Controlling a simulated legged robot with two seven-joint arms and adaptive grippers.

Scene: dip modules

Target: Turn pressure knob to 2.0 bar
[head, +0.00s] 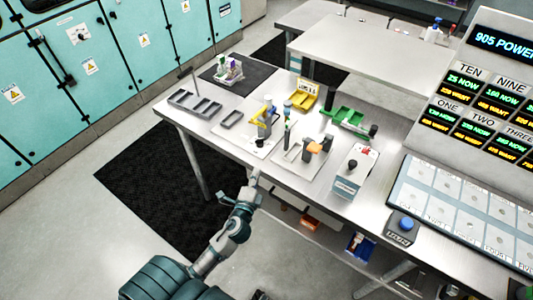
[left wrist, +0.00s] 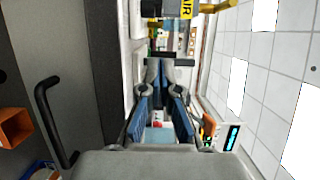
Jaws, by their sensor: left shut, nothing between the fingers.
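My left gripper (head: 254,180) is in front of the table's near edge, with its fingertips close to that edge. In the left wrist view its two fingers (left wrist: 160,72) come together at the tips, shut with nothing between them. A yellow fixture (head: 264,118) stands on a light plate on the table, beyond the gripper. A yellow part with the letters "AIR" (left wrist: 187,10) is at the top of the left wrist view, apart from the fingers. I cannot make out a pressure knob, its scale or its setting. My right gripper is not in view.
The metal table (head: 226,147) also holds a grey compartment tray (head: 194,104), a green fixture (head: 348,119) and a white box with a red top part (head: 355,172). A display panel (head: 480,95) stands at the right. The floor mat (head: 150,185) left of the table is clear.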

